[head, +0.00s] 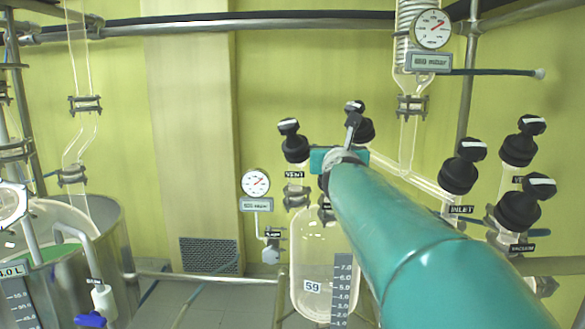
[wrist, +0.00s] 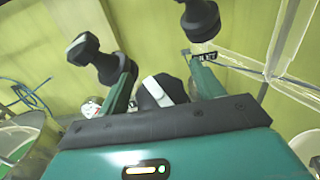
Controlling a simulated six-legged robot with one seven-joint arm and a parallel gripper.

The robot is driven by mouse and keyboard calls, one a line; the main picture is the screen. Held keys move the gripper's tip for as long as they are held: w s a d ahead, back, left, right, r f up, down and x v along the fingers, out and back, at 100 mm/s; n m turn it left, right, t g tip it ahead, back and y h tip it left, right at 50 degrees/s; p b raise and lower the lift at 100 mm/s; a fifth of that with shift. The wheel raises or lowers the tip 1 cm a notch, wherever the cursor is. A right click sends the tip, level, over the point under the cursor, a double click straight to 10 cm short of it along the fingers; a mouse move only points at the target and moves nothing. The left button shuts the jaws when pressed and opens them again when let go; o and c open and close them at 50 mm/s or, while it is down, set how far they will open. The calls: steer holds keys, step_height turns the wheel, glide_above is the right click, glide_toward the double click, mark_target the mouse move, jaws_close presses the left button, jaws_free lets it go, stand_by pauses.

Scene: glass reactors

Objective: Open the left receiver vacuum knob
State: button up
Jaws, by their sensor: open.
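In the wrist view, a black knob with a white stripe (wrist: 158,92) shows between the two green fingers of my gripper (wrist: 163,72). From its place between the other two knobs, it appears to be the left receiver vacuum knob; its label is not visible. My fingers are apart on either side of it, and contact cannot be told. In the head view, my gripper (head: 340,158) is over the top of the left glass receiver (head: 312,250), and my arm hides this knob.
The black VENT knob (head: 294,146) stands left of my gripper and another black knob (head: 362,130) stands behind it. The right receiver's INLET (head: 459,172), rear (head: 519,148) and VACUUM (head: 517,208) knobs are to the right. A round gauge (head: 255,183) hangs left of the receiver.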

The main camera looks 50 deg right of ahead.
steer(key=shift+s+d+m+g+h, duration=0.15)
steer(key=shift+m+g+h, duration=0.55)
steer(key=shift+m+g, duration=0.45)
